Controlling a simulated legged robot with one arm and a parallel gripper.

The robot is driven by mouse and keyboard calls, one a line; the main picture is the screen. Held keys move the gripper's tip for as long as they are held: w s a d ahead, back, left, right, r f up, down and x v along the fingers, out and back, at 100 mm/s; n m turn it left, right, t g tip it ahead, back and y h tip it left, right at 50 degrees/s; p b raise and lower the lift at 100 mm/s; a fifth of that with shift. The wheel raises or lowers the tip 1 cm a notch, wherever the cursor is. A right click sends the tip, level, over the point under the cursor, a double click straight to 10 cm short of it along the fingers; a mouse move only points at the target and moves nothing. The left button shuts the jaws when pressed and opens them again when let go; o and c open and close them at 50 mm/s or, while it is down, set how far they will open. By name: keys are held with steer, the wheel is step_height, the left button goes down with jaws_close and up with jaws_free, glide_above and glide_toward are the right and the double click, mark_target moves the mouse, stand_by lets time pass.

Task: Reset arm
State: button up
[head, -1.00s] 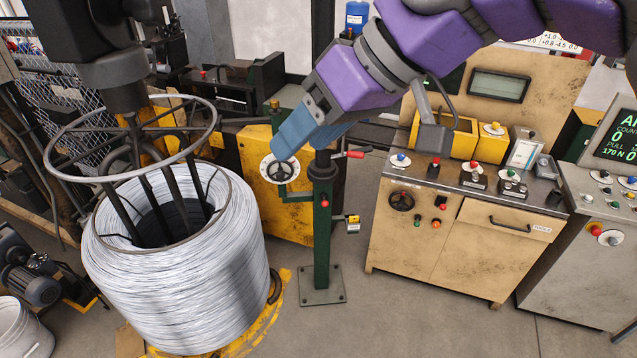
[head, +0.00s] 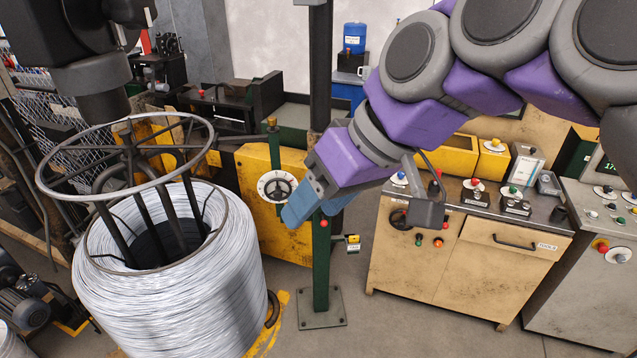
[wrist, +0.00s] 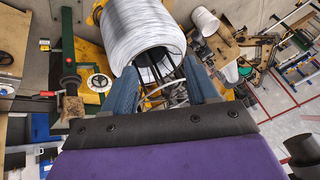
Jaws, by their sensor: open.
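My gripper (head: 312,208) is on the purple arm that reaches in from the upper right in the head view. Its blue fingers are in front of the green post and beside the handwheel (head: 276,187) on the yellow machine, as seen in the picture. In the wrist view my gripper (wrist: 165,88) shows two blue fingers spread apart, with nothing between them but the background. The wire coil (wrist: 147,28) lies beyond the fingertips there.
A large coil of silver wire (head: 170,290) with a round frame (head: 60,184) stands at the left. The green post (head: 321,270) rises from the floor. A beige control cabinet (head: 465,262) and a grey console (head: 590,290) stand at the right. Bare floor shows between post and cabinet.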

steer(key=s+d+f+m+g+h+b, duration=0.1)
steer(key=s+d+f+b, duration=0.3)
steer(key=f, duration=0.9)
steer(key=s+d+f+m+g+h+b, duration=0.1)
steer(key=s+d+f+m+h+b, duration=0.2)
steer(key=s+f, duration=0.4)
steer(key=s+d+f+m+g+h+b, duration=0.1)
steer(key=s+d+f+b, duration=0.4)
steer(key=f, duration=1.4)
steer(key=s+d+m+h, duration=0.1)
steer(key=d+m, duration=0.1)
steer(key=shift+f+m+g+b, duration=0.3)
steer(key=shift+f+m+b, duration=0.05)
steer(key=shift+f+m, duration=0.05)
steer(key=shift+w, duration=0.1)
